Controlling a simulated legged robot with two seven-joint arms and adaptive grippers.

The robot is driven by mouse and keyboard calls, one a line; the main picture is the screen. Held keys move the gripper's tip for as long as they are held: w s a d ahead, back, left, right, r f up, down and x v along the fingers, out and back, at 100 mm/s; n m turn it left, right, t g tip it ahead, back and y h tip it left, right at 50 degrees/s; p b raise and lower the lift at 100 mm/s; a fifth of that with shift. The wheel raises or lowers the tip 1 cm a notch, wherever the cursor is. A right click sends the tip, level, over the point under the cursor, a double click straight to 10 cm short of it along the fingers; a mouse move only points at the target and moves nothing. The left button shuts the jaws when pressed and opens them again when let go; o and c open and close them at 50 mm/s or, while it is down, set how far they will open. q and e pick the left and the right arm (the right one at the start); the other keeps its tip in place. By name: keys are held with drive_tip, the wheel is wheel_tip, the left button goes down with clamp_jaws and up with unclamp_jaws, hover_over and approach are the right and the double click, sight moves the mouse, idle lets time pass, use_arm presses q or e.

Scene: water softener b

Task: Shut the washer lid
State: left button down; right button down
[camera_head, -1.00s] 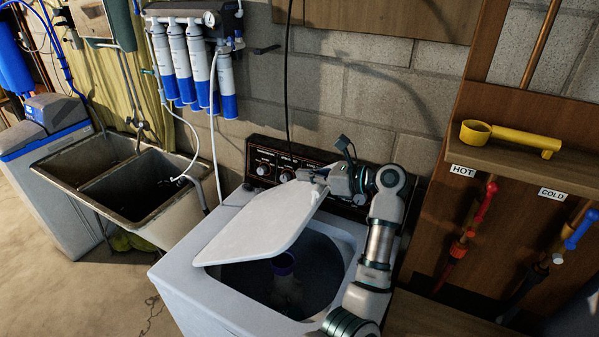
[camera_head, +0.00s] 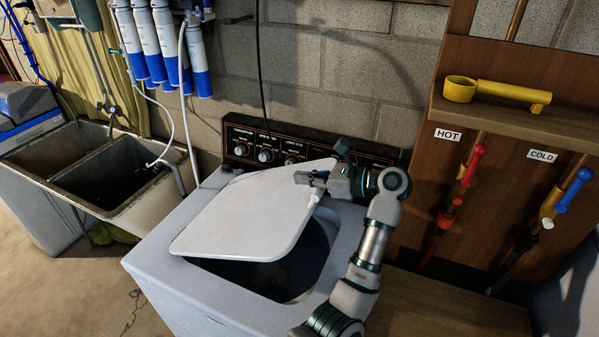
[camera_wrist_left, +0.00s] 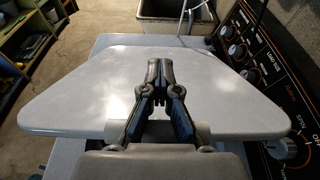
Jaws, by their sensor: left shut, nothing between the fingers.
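The white washer lid (camera_head: 245,215) is partly open, tilted above the dark tub opening (camera_head: 265,275) of the white washer (camera_head: 160,272). A gap shows under its front edge. My left gripper (camera_head: 302,178) is at the lid's right rear edge, its fingers shut and empty. In the left wrist view, the shut fingers (camera_wrist_left: 160,68) lie over the lid's broad pale face (camera_wrist_left: 85,95). I cannot tell for sure whether they touch it. My right gripper is in neither view.
The control panel (camera_head: 265,145) with knobs stands behind the lid, close to my gripper. A double sink (camera_head: 100,180) is at left.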

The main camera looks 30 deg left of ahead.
use_arm(q)
drive_tip(key=shift+d+f+b, duration=0.35)
drive_tip(key=shift+d+f, duration=0.2)
drive_tip(key=shift+f, duration=0.25)
drive_tip(key=shift+w+d+f, duration=0.1)
drive_tip(key=shift+d+f, duration=0.05)
drive_tip(key=shift+f, duration=0.25)
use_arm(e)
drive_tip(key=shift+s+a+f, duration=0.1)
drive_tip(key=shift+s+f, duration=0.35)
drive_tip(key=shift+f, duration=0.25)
